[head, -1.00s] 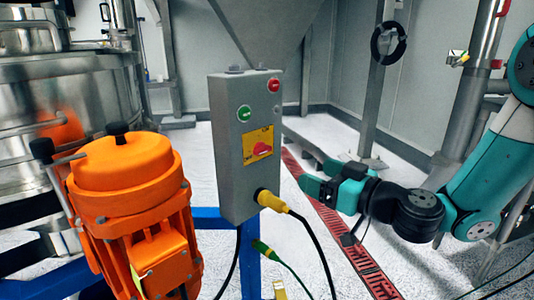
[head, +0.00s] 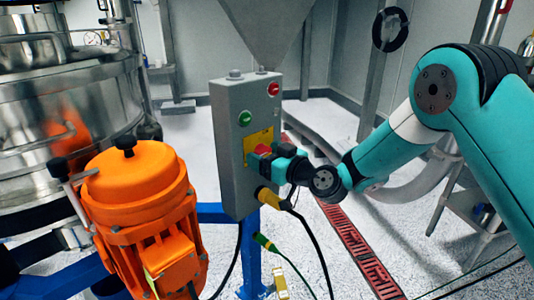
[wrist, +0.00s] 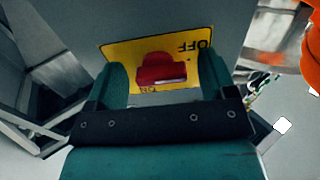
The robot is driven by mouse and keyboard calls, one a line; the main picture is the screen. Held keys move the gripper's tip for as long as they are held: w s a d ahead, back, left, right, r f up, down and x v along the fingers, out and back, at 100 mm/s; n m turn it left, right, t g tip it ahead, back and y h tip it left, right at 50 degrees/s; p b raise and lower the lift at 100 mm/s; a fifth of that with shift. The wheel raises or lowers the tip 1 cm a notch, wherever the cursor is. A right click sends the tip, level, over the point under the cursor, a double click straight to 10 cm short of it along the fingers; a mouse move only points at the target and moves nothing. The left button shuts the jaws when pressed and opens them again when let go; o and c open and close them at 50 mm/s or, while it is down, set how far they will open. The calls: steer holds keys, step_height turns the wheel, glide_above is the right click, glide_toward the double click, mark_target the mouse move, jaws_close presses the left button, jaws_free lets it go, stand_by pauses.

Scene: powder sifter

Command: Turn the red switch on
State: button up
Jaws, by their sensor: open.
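The red switch (wrist: 162,70) sits on a yellow plate (wrist: 190,50) marked OFF in the wrist view. In the head view the yellow plate (head: 259,138) is on the right-hand face of a grey control box (head: 232,165), and my gripper partly covers the switch. My gripper (head: 262,157) reaches in from the right, close to the plate. In the wrist view my gripper (wrist: 162,82) is open, with one teal finger on each side of the red switch. I cannot tell whether the fingers touch it.
A green button (head: 245,118) and a red button (head: 273,89) are on the box. A yellow plug (head: 270,198) with a black cable sits below my gripper. An orange motor (head: 145,215) stands at the left, beside a steel vessel (head: 70,105).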

steer(key=c, duration=0.9)
steer(key=shift+m, duration=0.4)
steer(key=m, duration=0.3)
steer(key=shift+r+m, duration=0.1)
steer(key=shift+m, duration=0.2)
steer(key=m+p, duration=0.1)
steer(key=m, duration=0.3)
steer(key=shift+s+r+m, duration=0.1)
steer(key=shift+m, duration=0.3)
steer(key=m+p, duration=0.2)
steer(key=m, duration=0.2)
steer(key=shift+r, duration=0.15)
steer(key=shift+m+p, duration=1)
steer(key=shift+m, duration=1.4)
